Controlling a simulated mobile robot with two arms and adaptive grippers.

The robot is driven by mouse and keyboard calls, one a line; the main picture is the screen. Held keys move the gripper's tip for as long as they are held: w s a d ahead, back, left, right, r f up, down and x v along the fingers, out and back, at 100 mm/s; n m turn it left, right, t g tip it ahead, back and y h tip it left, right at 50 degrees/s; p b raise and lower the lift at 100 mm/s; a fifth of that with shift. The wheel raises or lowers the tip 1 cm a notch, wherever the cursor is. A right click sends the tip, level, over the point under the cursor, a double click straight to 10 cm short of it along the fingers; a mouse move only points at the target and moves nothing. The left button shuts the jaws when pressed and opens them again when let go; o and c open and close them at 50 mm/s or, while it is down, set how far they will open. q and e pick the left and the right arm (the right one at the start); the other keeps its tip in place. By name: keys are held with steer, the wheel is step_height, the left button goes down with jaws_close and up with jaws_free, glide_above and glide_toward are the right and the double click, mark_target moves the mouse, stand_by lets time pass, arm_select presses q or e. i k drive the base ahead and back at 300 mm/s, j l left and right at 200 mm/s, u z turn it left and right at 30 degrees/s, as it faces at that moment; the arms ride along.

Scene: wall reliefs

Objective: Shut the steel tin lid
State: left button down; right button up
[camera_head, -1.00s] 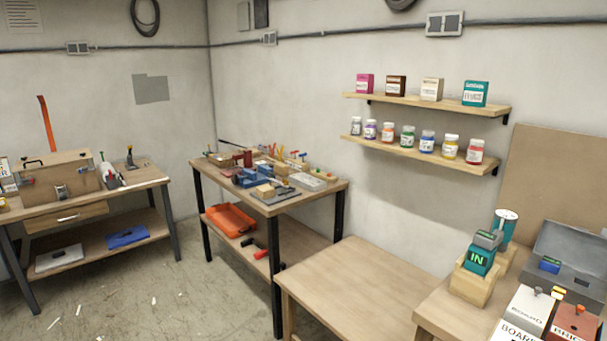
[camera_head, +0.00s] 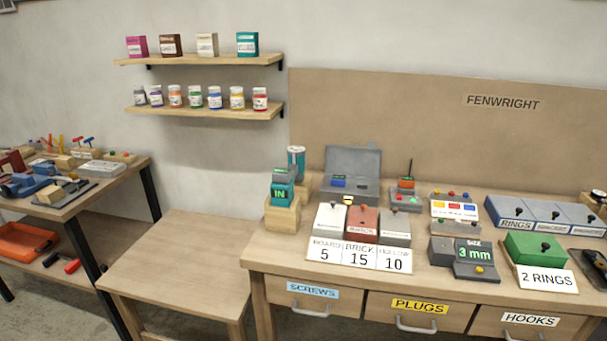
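A grey steel tin (camera_head: 350,191) stands at the back of the right-hand workbench, against the brown board. Its lid (camera_head: 353,161) is raised and leans back, so the tin is open. A small blue item with a dark display (camera_head: 339,182) shows in or at the front of the tin. White, red-brown and grey blocks with knobs stand in front of the tin and hide part of its lower front. Neither of my grippers is in view.
The workbench (camera_head: 400,274) also holds a teal "IN" device (camera_head: 282,192) on a wooden block, a "3 mm" size display (camera_head: 474,254), a green box (camera_head: 534,248) and blue ring boxes (camera_head: 545,213). A low bare table (camera_head: 180,261) stands to the left. Shelves (camera_head: 205,113) hang above it.

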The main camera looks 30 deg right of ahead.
mark_target(357, 162)
steer(key=z, duration=1.35)
